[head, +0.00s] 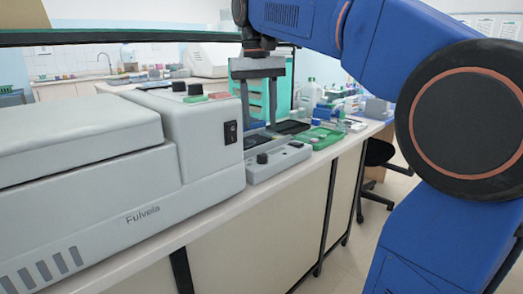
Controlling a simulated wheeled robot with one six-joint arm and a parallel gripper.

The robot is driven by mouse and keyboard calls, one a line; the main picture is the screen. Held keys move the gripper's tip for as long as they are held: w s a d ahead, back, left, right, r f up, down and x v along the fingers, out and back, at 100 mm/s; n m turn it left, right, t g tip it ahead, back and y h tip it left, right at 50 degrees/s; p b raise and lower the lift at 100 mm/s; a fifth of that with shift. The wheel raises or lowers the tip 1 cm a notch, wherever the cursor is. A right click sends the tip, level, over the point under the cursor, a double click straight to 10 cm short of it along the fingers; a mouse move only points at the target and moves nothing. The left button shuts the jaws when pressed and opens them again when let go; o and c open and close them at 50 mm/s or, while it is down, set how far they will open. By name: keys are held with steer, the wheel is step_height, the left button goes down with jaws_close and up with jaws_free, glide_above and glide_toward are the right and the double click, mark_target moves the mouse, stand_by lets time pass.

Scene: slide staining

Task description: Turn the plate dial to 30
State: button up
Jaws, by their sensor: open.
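A low grey plate unit (280,164) sits near the front edge of the bench, right of the large machine. A black dial knob (262,158) is on its sloped front; its setting is too small to read. The unit has a dark top plate (257,140). My gripper (259,123) points down over the unit, with its two fingers apart and nothing between them. The fingers appear to be behind and above the knob, not around it; their exact height over the plate is hard to tell.
Right of the plate unit are a green tray (318,137) and several bottles. A teal rack (283,98) stands behind. Floor is clear in front of the bench.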

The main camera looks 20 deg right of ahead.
mark_target(262, 155)
steer(key=f, duration=0.9)
steer(key=shift+s+d+f, duration=0.1)
steer(key=shift+d+f, duration=0.1)
steer(key=shift+f, duration=0.1)
steer(key=c, duration=1)
steer(key=shift+c, duration=0.2)
steer(key=shift+n, duration=0.3)
steer(key=n, duration=0.3)
steer(key=shift+n, duration=2.5)
